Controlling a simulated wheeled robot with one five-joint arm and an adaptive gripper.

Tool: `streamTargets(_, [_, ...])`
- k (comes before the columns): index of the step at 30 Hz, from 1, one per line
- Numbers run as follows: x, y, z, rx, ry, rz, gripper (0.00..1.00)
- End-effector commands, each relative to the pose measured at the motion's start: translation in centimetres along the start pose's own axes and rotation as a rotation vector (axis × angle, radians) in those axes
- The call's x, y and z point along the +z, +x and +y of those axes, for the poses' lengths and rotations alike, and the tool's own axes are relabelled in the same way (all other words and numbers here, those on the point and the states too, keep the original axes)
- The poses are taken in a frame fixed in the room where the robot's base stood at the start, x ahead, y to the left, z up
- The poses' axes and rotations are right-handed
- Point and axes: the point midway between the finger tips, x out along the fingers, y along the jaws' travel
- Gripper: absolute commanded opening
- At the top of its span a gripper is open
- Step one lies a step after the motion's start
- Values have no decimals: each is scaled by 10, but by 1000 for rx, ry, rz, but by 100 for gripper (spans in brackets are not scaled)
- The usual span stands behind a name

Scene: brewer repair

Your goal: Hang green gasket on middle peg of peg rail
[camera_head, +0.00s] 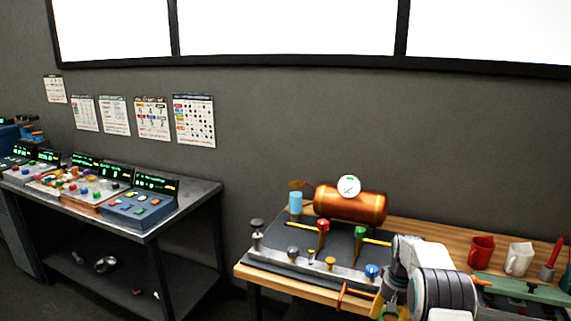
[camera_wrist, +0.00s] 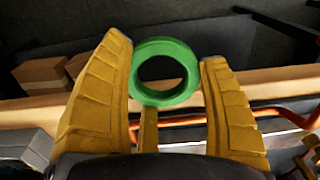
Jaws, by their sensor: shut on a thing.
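The green gasket (camera_wrist: 180,94) is a ring. In the wrist view it stands face-on between the two yellow fingers of my gripper (camera_wrist: 165,55), near their tips. A narrow yellow piece shows just below the ring; I cannot tell whether it belongs to the gasket. My gripper is shut on the gasket. In the head view my gripper (camera_head: 378,305) is low, by the front edge of the wooden workbench (camera_head: 425,232), largely hidden by my arm. I cannot make out the peg rail or its middle peg for certain in either view.
A copper boiler (camera_head: 350,205) with a round gauge and a dark plate with several coloured knobs occupy the bench. A red mug (camera_head: 482,250), a white mug (camera_head: 519,258) and a green tray (camera_head: 525,289) are at right. An orange bar (camera_wrist: 275,115) runs near my right finger.

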Motion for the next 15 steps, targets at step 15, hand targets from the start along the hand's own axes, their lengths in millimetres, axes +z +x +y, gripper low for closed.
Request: streamTargets(15, [91,33,-29,0,-130,0,44])
